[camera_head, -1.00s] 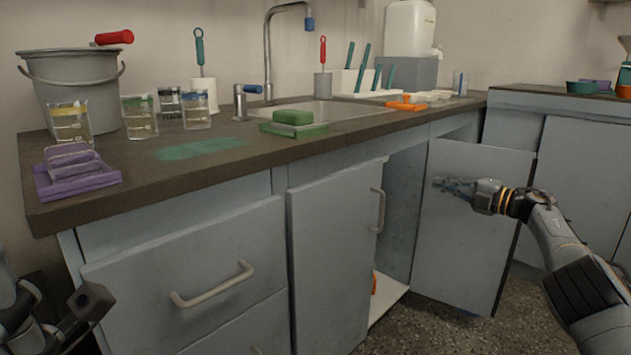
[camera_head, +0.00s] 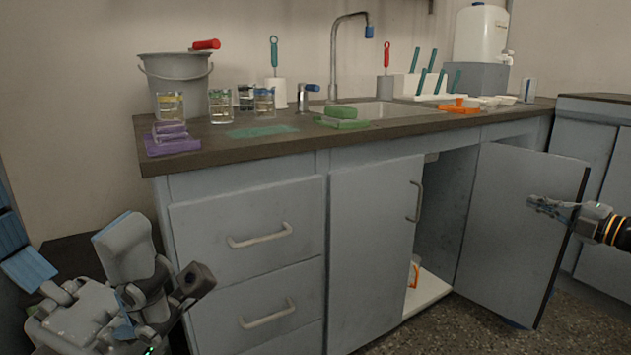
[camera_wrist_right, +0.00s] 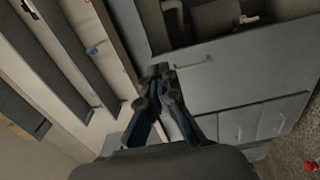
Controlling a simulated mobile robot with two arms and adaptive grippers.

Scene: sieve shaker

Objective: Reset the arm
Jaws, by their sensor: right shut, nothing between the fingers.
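My right gripper (camera_head: 548,205) is at the right of the head view, in front of the open cabinet door (camera_head: 515,215). It is shut and empty. In the right wrist view its dark fingers (camera_wrist_right: 163,85) are together, with grey cabinet fronts beyond them.
The cabinet under the sink (camera_head: 395,108) stands open, with an orange item (camera_head: 413,272) inside. The speckled floor in front is clear.

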